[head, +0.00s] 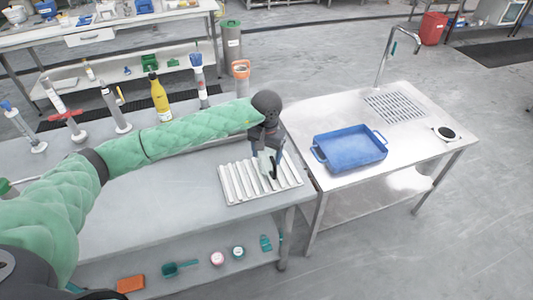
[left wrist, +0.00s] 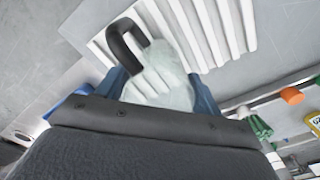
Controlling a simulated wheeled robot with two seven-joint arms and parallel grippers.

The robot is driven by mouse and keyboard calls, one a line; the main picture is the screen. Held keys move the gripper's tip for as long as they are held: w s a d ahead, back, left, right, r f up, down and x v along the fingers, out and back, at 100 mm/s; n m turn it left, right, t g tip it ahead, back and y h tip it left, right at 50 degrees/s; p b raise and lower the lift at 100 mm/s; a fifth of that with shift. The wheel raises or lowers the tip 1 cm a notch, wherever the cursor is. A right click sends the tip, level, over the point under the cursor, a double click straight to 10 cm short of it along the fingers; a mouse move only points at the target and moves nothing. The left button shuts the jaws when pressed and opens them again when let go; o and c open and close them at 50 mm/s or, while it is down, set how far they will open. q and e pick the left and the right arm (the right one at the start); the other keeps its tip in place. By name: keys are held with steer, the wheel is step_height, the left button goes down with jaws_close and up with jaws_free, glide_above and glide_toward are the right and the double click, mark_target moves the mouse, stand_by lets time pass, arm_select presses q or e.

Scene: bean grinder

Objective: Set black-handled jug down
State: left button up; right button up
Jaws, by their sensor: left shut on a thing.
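The jug (left wrist: 165,80) is pale and see-through with a black handle, and it shows large in the left wrist view. In the head view the jug (head: 264,162) is small and partly covered by my left gripper (head: 267,150). My left gripper is shut on the jug, with a blue finger on each side of it in the left wrist view. The jug is over the white ribbed rack (head: 236,184) at the right end of the grey table. I cannot tell whether its base touches the rack. My right gripper is not in view.
A steel sink table (head: 310,125) with a blue tray (head: 350,148) stands to the right. A yellow bottle (head: 160,98) and several tube-like tools stand along the table's back edge. The table's front area (head: 150,220) is clear.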

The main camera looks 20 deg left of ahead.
arm_select(q)
steer(key=shift+f, duration=0.6)
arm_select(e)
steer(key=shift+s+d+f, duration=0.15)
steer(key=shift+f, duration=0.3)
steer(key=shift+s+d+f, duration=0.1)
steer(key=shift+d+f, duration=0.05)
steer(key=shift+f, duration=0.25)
arm_select(q)
steer(key=shift+f, duration=0.1)
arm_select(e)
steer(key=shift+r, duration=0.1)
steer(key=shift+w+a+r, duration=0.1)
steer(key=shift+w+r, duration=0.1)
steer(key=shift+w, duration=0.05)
arm_select(q)
steer(key=o, duration=1)
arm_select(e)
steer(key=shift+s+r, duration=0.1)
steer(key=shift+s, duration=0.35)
